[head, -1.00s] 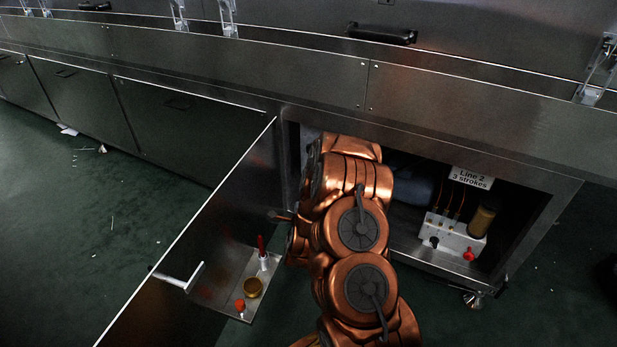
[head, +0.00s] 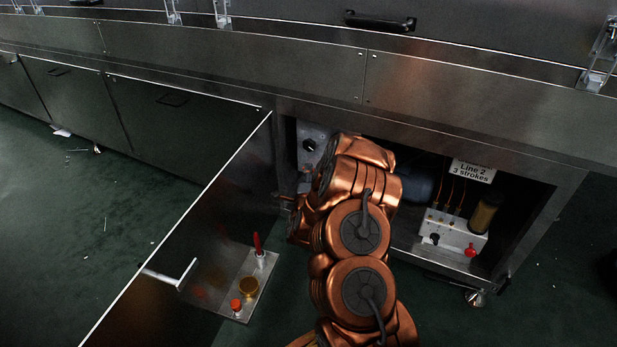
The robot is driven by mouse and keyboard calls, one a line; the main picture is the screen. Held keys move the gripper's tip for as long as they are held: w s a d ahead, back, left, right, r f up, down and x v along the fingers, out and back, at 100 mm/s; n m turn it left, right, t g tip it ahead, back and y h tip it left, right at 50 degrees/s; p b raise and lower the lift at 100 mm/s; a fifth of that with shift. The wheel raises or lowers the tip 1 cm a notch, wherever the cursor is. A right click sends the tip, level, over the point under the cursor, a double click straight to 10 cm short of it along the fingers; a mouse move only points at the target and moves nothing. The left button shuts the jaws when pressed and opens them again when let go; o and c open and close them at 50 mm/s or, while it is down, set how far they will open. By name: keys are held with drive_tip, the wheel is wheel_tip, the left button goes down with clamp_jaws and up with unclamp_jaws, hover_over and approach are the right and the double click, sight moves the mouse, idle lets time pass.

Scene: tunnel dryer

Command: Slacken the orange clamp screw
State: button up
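A small orange knob (head: 236,304) stands near the front corner of a metal shelf (head: 215,283) on the inside of the open door; it looks like the orange clamp screw. A brass-coloured round cap (head: 249,286) and a red-handled part (head: 258,248) stand on the same shelf. My gripper (head: 285,202) is only partly visible, at the left of my copper arm by the cabinet opening. It is above and to the right of the shelf, apart from the orange knob. My arm hides most of it, so its fingers are unclear.
The open door (head: 190,230) with its white handle (head: 176,277) borders the left. Inside the cabinet are a dark knob on a grey panel (head: 309,146), a white block with a red knob (head: 471,250), and a "Line 2, 3 strokes" label (head: 472,171). Floor at left is mostly clear.

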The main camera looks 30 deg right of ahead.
drive_tip(key=shift+w+d, duration=0.3)
clamp_jaws()
idle(0.4)
